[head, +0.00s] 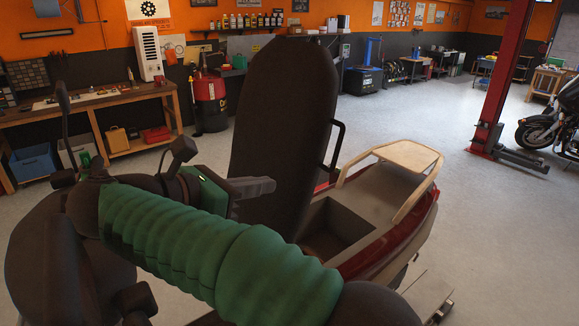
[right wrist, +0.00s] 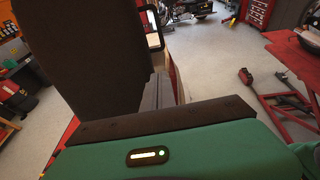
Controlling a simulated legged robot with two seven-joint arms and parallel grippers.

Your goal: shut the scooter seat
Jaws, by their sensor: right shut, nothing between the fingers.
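The scooter seat (head: 285,120) is a long black pad that stands raised, nearly upright, over the red scooter body (head: 400,235). The open storage bay (head: 335,228) shows below it. In the right wrist view the seat (right wrist: 80,55) fills the upper left as a dark slab. My right gripper (head: 268,188) is shut and empty, its grey fingers pointing right across the seat's lower part. Its fingers (right wrist: 160,90) show at the seat's right edge in the wrist view. I cannot tell whether they touch the seat. My left gripper is not in view.
A cream rear rack (head: 405,165) and a black grab handle (head: 336,145) are on the scooter. Mirrors (head: 62,97) rise at the left. A red lift post (head: 500,90) and a motorcycle (head: 550,125) stand right. The floor between is clear.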

